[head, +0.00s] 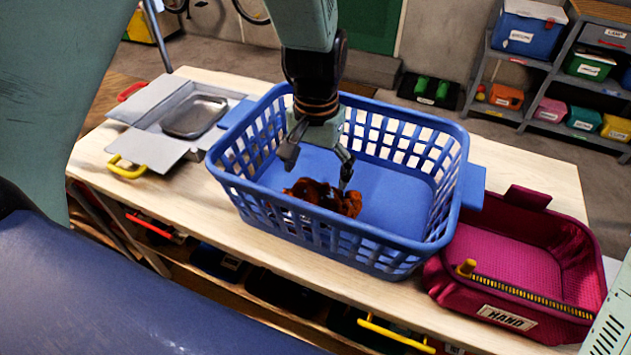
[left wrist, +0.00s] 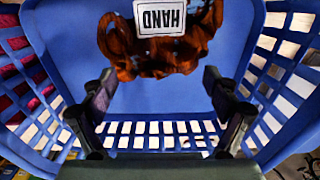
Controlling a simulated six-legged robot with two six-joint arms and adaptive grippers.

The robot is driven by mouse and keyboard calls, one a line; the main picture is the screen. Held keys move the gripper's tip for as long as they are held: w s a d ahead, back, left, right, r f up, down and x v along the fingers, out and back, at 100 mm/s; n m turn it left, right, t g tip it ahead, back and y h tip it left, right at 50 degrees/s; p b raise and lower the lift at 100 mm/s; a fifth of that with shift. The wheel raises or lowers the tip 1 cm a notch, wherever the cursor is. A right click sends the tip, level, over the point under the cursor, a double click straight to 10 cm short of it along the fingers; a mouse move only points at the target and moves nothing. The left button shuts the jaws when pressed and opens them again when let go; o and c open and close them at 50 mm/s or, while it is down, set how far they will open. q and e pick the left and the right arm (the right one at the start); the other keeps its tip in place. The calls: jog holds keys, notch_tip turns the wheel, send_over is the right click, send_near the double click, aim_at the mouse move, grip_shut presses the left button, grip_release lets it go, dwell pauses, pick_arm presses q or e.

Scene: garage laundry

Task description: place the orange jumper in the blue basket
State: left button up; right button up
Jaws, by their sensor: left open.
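The blue basket (head: 436,240) stands on the pale wooden table. The orange jumper (head: 340,201) lies crumpled inside it, on the basket floor near the front wall. In the left wrist view the jumper (left wrist: 150,62) carries a white tag reading HAND, and the blue basket (left wrist: 60,30) surrounds it. My left gripper (head: 318,167) points down inside the basket, just above the jumper. In the left wrist view its fingers (left wrist: 160,97) are spread, with nothing between them and the jumper beyond the tips. My right gripper is not in view.
A magenta basket (head: 568,243) labelled HAND stands close to the blue basket's right. A grey metal box with open flaps (head: 152,140) and a tray (head: 194,116) is on the left. Shelves (head: 548,66) with bins stand at the back right.

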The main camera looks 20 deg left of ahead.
pick_arm(q)
notch_tip(320, 180, up, 8)
jog(key=shift+p, duration=0.3)
